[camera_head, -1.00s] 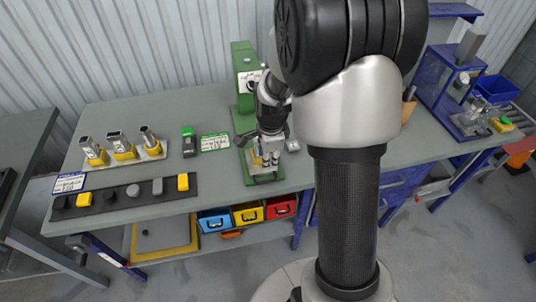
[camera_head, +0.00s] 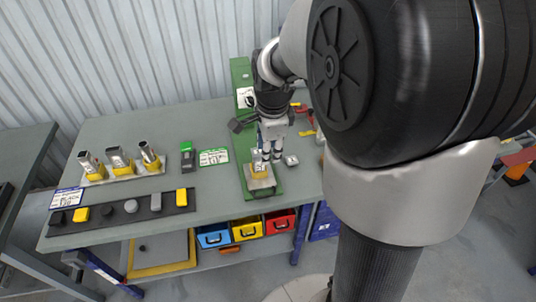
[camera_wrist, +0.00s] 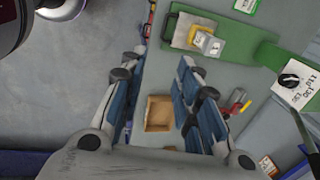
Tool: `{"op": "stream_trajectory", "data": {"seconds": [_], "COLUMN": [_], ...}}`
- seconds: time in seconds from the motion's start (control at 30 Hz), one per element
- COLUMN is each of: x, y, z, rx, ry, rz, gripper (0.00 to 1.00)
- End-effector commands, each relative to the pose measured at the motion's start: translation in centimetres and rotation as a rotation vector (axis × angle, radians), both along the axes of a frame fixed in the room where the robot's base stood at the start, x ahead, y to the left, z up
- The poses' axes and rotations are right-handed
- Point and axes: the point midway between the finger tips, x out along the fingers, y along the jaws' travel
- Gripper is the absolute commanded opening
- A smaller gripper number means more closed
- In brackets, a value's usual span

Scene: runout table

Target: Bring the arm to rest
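My gripper (camera_head: 272,154) hangs fingers down beside the green machine (camera_head: 241,84), at the front of the grey bench (camera_head: 222,125). In the wrist view my gripper (camera_wrist: 160,70) has its two blue-padded fingers wide apart with nothing held between them. A yellow-and-metal piece (camera_head: 260,169) sits on the light plate on the machine's green base. It also shows in the wrist view (camera_wrist: 207,42), apart from the fingers. My dark arm link covers the right part of the head view.
A holder with three yellow-and-metal pieces (camera_head: 121,161) and a dark strip (camera_head: 120,206) with several knobs stand on the left. A small grey block (camera_head: 291,160) lies near my gripper. A cardboard box (camera_wrist: 159,113) shows beyond the fingers. Coloured bins (camera_head: 247,228) hang below.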

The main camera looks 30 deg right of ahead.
Motion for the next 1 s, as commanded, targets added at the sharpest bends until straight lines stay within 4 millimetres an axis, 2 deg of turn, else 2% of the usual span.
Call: {"op": "stream_trajectory", "data": {"seconds": [0.53, 0.63, 0.77, 0.87, 1.0], "x": [-0.1, -0.6, -3.0, -6.1, -11.0], "y": [0.1, 0.7, 3.0, 5.4, 8.4], "z": [0.2, 0.5, 1.2, 1.5, 1.0], "rx": [-0.001, -0.013, -0.066, -0.133, -0.247], "ry": [-0.001, -0.008, -0.029, -0.050, -0.075], "rz": [0.004, 0.064, 0.306, 0.588, 1.007], "gripper": [0.30, 0.30, 0.30, 0.30, 0.30]}}
